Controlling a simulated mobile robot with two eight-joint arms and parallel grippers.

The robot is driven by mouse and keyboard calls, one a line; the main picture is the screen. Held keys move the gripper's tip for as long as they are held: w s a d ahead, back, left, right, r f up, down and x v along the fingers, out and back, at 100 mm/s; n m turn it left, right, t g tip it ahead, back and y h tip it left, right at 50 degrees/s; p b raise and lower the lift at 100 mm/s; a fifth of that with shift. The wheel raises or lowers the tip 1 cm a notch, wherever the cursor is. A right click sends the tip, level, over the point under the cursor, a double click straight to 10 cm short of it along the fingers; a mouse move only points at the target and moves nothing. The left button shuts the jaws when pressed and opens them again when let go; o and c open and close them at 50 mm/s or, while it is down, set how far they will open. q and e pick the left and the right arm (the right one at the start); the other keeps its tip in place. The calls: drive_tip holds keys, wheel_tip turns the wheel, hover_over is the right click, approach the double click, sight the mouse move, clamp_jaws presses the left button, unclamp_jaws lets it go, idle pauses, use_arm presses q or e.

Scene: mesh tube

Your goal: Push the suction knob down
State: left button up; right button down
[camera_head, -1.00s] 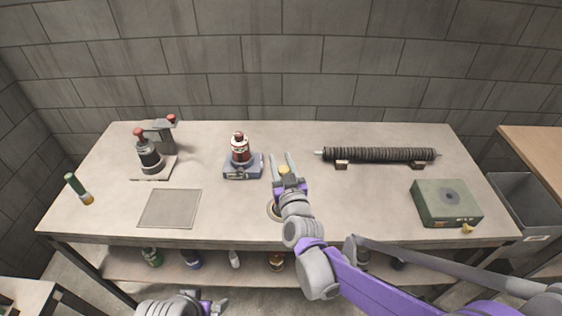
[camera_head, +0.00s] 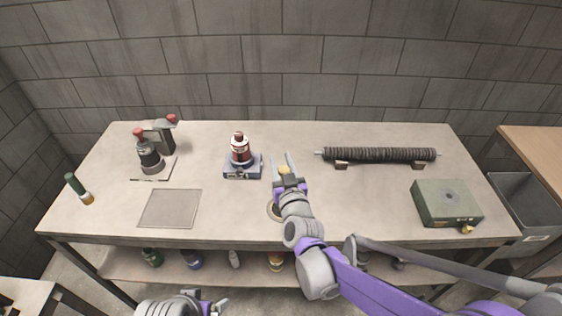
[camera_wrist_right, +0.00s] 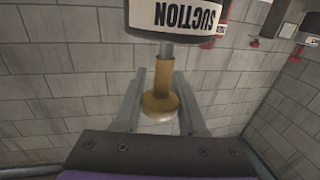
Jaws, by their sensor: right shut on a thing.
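The suction knob is a gold knob (camera_wrist_right: 159,104) on a short stem. It also shows small in the head view (camera_head: 285,169). In the right wrist view it joins a dark body (camera_wrist_right: 180,15) with a white band reading SUCTION, upside down in that picture. My right gripper (camera_head: 281,156) has its two grey fingers on either side of the knob and is shut on it. The body under the knob is mostly hidden by my right arm in the head view; a round rim shows beside the arm. My left gripper (camera_head: 214,306) is low at the bottom edge, away from the table.
A red-capped bottle on a blue-grey base (camera_head: 242,160) stands left of my right gripper. A black ribbed tube (camera_head: 380,154) lies on supports at the right. A green box (camera_head: 446,202) is front right. A flat grey plate (camera_head: 169,208) lies front left.

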drive_tip(key=shift+f, duration=0.1)
drive_tip(key=shift+f+b, duration=0.8)
drive_tip(key=shift+f, duration=0.1)
drive_tip(key=shift+s+r, duration=0.1)
drive_tip(key=shift+c, duration=2.3)
unclamp_jaws()
drive_tip(key=v, duration=1)
drive_tip(key=shift+s, duration=0.3)
drive_tip(key=shift+d, duration=0.15)
